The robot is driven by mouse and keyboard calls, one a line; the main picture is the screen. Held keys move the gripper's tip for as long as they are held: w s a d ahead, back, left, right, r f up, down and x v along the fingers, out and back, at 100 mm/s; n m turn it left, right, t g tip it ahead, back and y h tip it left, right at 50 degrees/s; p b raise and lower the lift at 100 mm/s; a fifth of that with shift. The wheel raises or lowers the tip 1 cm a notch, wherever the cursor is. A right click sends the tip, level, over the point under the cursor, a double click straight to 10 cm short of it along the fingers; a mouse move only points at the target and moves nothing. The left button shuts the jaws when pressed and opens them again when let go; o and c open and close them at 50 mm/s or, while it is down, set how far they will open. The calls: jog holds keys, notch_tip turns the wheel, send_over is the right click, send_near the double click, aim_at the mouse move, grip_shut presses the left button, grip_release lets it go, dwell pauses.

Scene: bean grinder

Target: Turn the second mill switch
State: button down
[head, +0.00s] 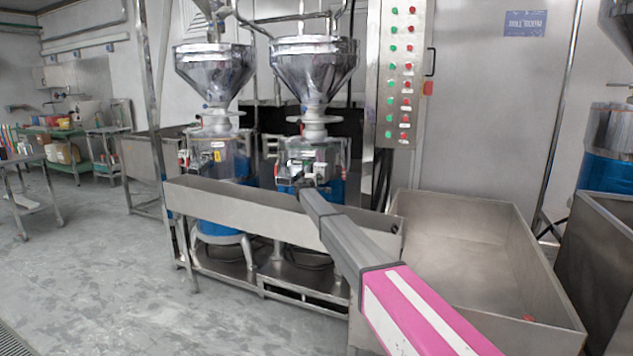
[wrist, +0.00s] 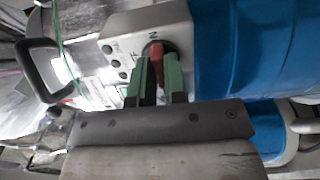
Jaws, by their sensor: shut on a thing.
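Two mills with shiny steel hoppers stand behind a steel trough, the left mill (head: 215,70) and the right mill (head: 313,68). My arm reaches over the trough to the front of the right mill, and my gripper (head: 304,184) is small there. In the wrist view, a pale switch box (wrist: 125,55) has a red switch knob (wrist: 154,50) on a dark round base, with several dark round buttons beside it. The green fingers of my gripper (wrist: 159,66) are shut on the red knob, one on each side. The fingers hide the knob's lower part.
The steel trough (head: 245,203) runs in front of both mills and opens into a wide basin (head: 470,240) at the right. A tall panel (head: 402,75) with red and green buttons stands behind it. In the wrist view, a blue drum (wrist: 245,50) is right of the switch box and a black handle (wrist: 40,70) left.

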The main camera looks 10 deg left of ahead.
jog(key=c, duration=1.2)
grip_release()
jog(key=shift+o, duration=0.2)
jog(key=s+a, duration=0.2)
jog(key=s, duration=0.8)
jog(key=shift+s, duration=0.35)
jog(key=shift+s+a, duration=0.1)
